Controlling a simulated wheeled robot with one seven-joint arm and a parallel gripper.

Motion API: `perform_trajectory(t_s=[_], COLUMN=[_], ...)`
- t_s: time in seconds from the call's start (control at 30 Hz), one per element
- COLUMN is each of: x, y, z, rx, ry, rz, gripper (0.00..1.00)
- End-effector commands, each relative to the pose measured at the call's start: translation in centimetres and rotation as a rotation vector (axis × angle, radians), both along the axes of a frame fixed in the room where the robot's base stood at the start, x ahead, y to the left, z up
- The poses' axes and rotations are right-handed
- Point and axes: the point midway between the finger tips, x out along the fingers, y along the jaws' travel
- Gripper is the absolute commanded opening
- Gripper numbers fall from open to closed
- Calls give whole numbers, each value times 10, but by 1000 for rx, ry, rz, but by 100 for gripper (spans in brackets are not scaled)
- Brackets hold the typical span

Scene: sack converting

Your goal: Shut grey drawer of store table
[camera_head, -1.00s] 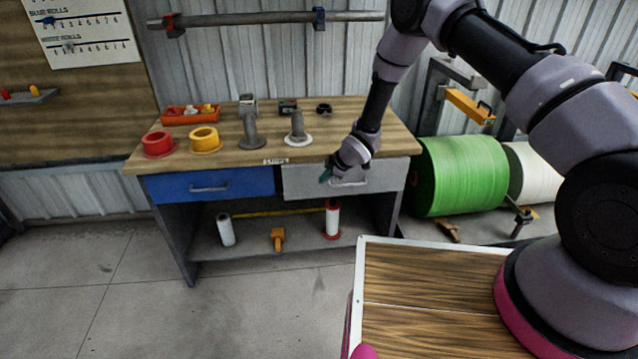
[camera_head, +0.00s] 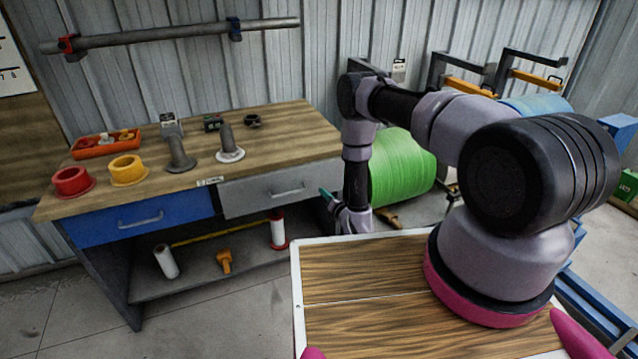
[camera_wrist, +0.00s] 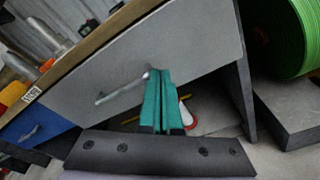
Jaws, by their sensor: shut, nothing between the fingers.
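The grey drawer (camera_head: 240,198) is in the right half of the store table (camera_head: 290,135), beside the blue drawer (camera_head: 100,228). Its front looks flush or nearly flush below the tabletop; I cannot tell whether a small gap remains. Its bar handle (camera_head: 287,192) is clear of my gripper. My gripper (camera_head: 326,194) is at the right end of the grey front, its teal fingers together and empty. In the wrist view, the fingers (camera_wrist: 158,98) overlap the lower part of the grey front (camera_wrist: 190,50), right of the handle (camera_wrist: 120,92). Contact cannot be told.
Red (camera_head: 72,181) and yellow (camera_head: 128,170) rings, an orange tray (camera_head: 107,143) and grey spindles stand on the tabletop. A large green roll (camera_head: 402,170) stands right of the table.

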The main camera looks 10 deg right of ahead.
Motion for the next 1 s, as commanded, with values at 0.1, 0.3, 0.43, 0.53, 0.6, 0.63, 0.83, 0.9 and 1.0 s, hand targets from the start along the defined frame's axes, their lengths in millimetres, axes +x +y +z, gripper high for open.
perform_trajectory(t_s=[0.1,0.3,0.43,0.53,0.6,0.63,0.83,0.9,1.0], x=[-24,-46,-43,-30,-18,-12,31,44,61], y=[-33,-53,-52,-48,-43,-42,-30,-26,-22], z=[-12,-19,-19,-18,-18,-18,-18,-18,-18], rx=[-274,-543,-578,-576,-573,-574,-572,-571,-570], ry=[-158,-294,-314,-317,-317,-317,-316,-315,-314], rz=[-14,-13,-9,-9,-7,-7,-7,-8,-10], gripper=[0,0,0,0,0,0,0,0,0])
